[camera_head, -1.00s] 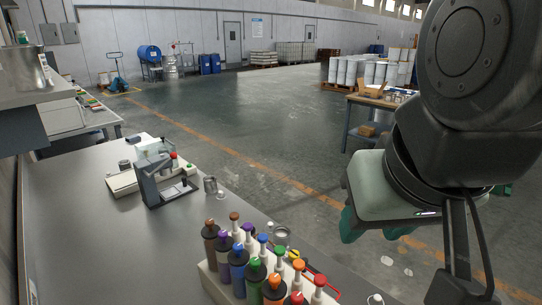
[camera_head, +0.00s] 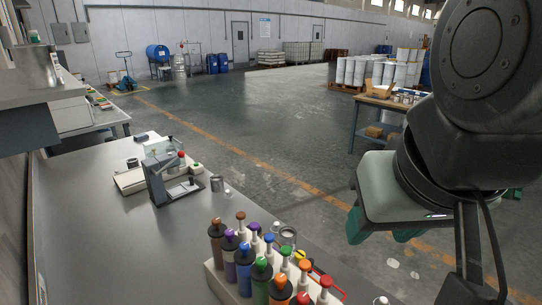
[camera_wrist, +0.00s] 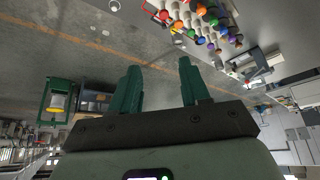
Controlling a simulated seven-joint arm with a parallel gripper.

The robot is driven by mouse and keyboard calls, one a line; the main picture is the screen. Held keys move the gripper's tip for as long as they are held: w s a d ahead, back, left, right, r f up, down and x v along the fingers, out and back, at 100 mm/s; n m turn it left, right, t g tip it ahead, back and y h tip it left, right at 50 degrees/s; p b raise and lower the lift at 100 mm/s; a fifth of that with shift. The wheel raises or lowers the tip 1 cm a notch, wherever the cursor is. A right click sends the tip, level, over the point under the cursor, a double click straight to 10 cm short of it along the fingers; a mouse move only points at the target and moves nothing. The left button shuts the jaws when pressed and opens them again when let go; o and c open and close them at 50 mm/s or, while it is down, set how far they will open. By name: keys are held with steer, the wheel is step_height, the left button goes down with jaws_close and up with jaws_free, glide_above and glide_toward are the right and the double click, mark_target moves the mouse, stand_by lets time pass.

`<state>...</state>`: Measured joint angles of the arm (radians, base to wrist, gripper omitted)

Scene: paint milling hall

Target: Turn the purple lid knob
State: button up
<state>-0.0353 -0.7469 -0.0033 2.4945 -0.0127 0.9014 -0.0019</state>
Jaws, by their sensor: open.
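A purple-topped dark bottle (camera_head: 231,248) stands in the left row of a pale rack on the bench in the head view. A second purple cap (camera_head: 255,227) tops a slim pale container in the row behind it. I cannot tell which is the purple lid knob. In the wrist view, a purple top (camera_wrist: 211,47) shows among the coloured tops at upper right. My gripper (camera_head: 382,230) hangs right of the rack, apart from it, with green fingers spread. In the wrist view the fingertips (camera_wrist: 160,70) are apart, with only floor seen between them.
Other coloured tops crowd closely around the purple ones in the rack (camera_head: 213,283). Open floor lies beyond the bench's right edge.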

steer(key=w+a+m+g+y, duration=0.1)
steer(key=w+a+g, duration=0.1)
steer(key=w+a, duration=0.35)
steer(key=m+g+h, duration=0.1)
steer(key=m+g, duration=0.3)
steer(key=m, duration=0.1)
glide_above(229, 232)
step_height(229, 232, down, 10)
step_height(229, 232, down, 10)
steer(key=shift+f, duration=0.2)
jaws_close()
